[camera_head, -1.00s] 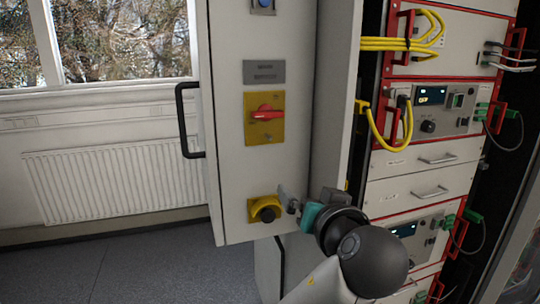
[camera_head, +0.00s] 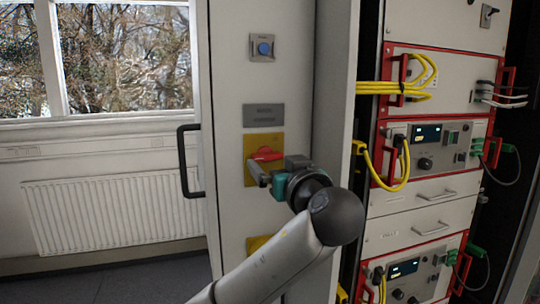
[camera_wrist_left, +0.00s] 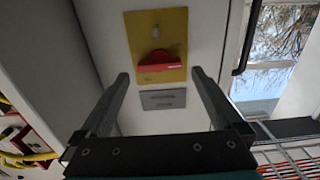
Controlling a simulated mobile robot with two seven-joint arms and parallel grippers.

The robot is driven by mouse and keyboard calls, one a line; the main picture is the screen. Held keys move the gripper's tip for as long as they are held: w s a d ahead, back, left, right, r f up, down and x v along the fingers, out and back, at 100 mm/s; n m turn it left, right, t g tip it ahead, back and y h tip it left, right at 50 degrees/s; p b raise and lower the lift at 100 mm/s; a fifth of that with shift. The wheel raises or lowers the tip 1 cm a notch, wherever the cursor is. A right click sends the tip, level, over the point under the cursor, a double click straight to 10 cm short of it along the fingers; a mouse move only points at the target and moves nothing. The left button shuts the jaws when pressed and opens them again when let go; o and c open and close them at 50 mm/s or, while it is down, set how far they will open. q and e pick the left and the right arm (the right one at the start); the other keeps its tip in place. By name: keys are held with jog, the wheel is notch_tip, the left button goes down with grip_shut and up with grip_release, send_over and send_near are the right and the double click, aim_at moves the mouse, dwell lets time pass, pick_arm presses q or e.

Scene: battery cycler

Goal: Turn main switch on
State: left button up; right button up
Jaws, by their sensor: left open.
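The main switch is a red rotary handle (camera_head: 265,154) on a yellow plate (camera_head: 262,142) on the grey cabinet door. Its handle lies roughly horizontal. My left gripper (camera_head: 274,170) is open and empty in front of the plate's lower part, hiding some of it. In the left wrist view, the red handle (camera_wrist_left: 158,60) appears between and just beyond the two spread fingers (camera_wrist_left: 160,76). The fingers look apart from it, though the exact gap is hard to tell. My right gripper is not in view.
A grey label plate (camera_head: 264,115) and a blue button (camera_head: 263,48) sit above the switch. A lower yellow plate (camera_head: 258,243) is partly hidden by my arm. A black door handle (camera_head: 188,160) is left; rack units with yellow cables (camera_head: 400,88) stand right.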

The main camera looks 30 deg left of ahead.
aim_at(269, 158)
pick_arm(q)
jog(key=shift+p+x, duration=0.3)
jog(key=shift+x, duration=1.95)
jog(key=shift+c, duration=0.2)
jog(key=c, duration=1.1)
